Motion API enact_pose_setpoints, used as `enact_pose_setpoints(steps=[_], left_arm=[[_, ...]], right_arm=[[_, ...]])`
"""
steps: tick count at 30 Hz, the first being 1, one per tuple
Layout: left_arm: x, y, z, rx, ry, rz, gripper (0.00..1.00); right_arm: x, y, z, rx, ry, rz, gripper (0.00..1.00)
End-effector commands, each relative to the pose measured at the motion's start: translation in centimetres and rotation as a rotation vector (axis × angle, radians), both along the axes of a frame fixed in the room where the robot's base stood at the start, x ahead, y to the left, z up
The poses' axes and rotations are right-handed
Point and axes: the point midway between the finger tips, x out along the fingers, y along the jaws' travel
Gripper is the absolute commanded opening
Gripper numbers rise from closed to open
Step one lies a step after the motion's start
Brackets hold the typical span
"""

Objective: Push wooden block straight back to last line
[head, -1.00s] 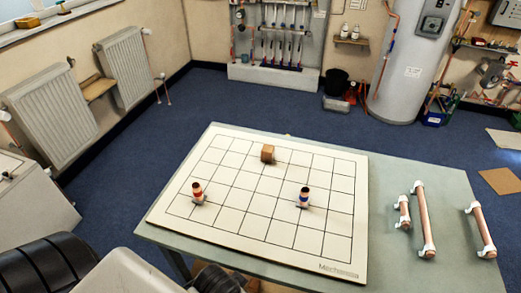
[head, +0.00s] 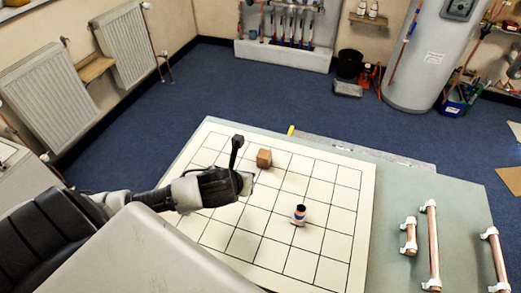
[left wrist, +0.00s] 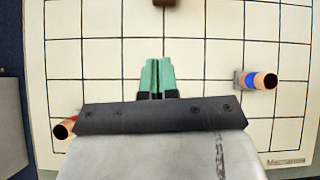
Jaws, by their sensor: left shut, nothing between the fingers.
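The wooden block (head: 264,158) is a small brown cube. It stands on the white gridded board (head: 335,250) near the board's back edge. In the left wrist view only its near part shows at the top edge (left wrist: 164,3). My left gripper (head: 247,183) is over the board, on the near side of the block and apart from it. Its green fingertips (left wrist: 157,74) are together and empty, in line with the block in the left wrist view. My right gripper is in neither view.
A copper piece with a blue band (head: 299,214) stands on the board to the right of my left gripper. A red-banded one (left wrist: 66,128) is at the left in the wrist view. Copper pipes (head: 431,246) lie on the table at right.

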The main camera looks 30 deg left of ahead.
Motion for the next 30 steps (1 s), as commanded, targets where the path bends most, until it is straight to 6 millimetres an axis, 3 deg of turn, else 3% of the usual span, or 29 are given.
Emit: enact_pose_setpoints(steps=[8, 13, 21, 30], left_arm=[[1.6, 0.8, -0.7, 0.082, 0.004, -0.076, 0.0], [3.8, 1.3, -3.0, 0.079, 0.005, -0.072, 0.0], [7.3, 2.2, -6.7, 0.078, 0.004, -0.072, 0.0], [10.7, 3.0, -6.7, 0.079, 0.004, -0.075, 0.0]], right_arm=[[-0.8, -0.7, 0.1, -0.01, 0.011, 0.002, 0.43], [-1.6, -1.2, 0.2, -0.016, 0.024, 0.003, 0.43], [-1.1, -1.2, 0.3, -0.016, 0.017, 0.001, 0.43], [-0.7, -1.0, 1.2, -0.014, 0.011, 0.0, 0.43]])
